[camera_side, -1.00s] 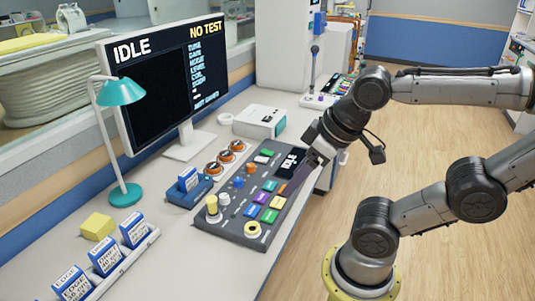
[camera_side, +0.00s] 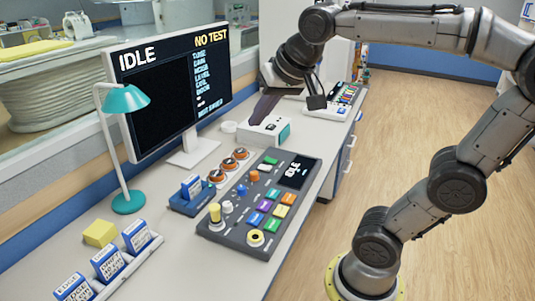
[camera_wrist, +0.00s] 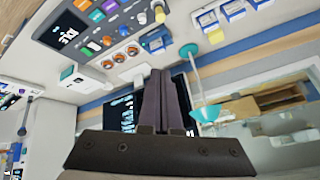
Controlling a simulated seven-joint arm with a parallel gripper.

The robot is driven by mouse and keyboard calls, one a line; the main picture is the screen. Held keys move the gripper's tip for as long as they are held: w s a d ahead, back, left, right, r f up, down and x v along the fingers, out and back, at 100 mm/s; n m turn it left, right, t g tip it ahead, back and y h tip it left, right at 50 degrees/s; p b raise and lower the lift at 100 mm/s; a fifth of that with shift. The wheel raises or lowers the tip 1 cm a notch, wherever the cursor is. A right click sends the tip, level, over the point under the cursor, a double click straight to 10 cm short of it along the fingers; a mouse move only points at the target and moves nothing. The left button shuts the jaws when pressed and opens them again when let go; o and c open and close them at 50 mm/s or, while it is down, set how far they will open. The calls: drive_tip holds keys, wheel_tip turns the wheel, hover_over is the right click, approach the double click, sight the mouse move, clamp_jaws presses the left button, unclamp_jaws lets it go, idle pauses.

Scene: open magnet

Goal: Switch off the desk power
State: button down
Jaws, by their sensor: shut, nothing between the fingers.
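A dark grey control desk (camera_side: 237,239) lies on the bench, with several coloured buttons, a yellow-topped knob (camera_side: 214,213), a round yellow-ringed control (camera_side: 256,238) and a small screen reading IDLE (camera_side: 296,171). I cannot tell which control is the power switch. The desk also shows upside down in the wrist view (camera_wrist: 75,21). My gripper (camera_side: 257,118) is shut and empty, its dark fingers pointing down above a white box (camera_side: 262,136) behind the desk. In the wrist view the fingers (camera_wrist: 158,75) are together. The gripper is clear of the desk's controls.
A monitor (camera_side: 160,90) reading IDLE and NO TEST stands at the back. A teal lamp (camera_side: 124,99) is at left. Three orange-topped round controls (camera_side: 229,164) sit beside the desk. Blue-and-white boxes (camera_side: 108,264) stand in front left. A second panel (camera_side: 328,108) is farther back.

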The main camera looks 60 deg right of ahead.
drive_tip(key=w+d+r+m+g+h, duration=0.1)
drive_tip(key=w+d+m, duration=0.3)
drive_tip(key=w+d, duration=0.5)
drive_tip(key=m+g, duration=0.5)
drive_tip(key=m, duration=0.2)
hover_over(268, 158)
drive_tip(key=s+a, duration=0.1)
drive_tip(key=a, duration=0.3)
drive_tip(key=s+a+f+x, duration=0.1)
drive_tip(key=a+x, duration=0.1)
drive_tip(key=x, duration=0.9)
drive_tip(key=a+x, duration=0.3)
drive_tip(key=x, duration=0.8)
drive_tip(key=shift+s+d+f+h, duration=0.1)
drive_tip(key=shift+s+f+h, duration=0.05)
drive_tip(key=shift+h, duration=0.25)
drive_tip(key=shift+f, duration=0.1)
drive_tip(key=x, duration=1.2)
drive_tip(key=shift+a+f, duration=0.15)
drive_tip(key=shift+a, duration=0.25)
drive_tip(key=shift+f, duration=0.75)
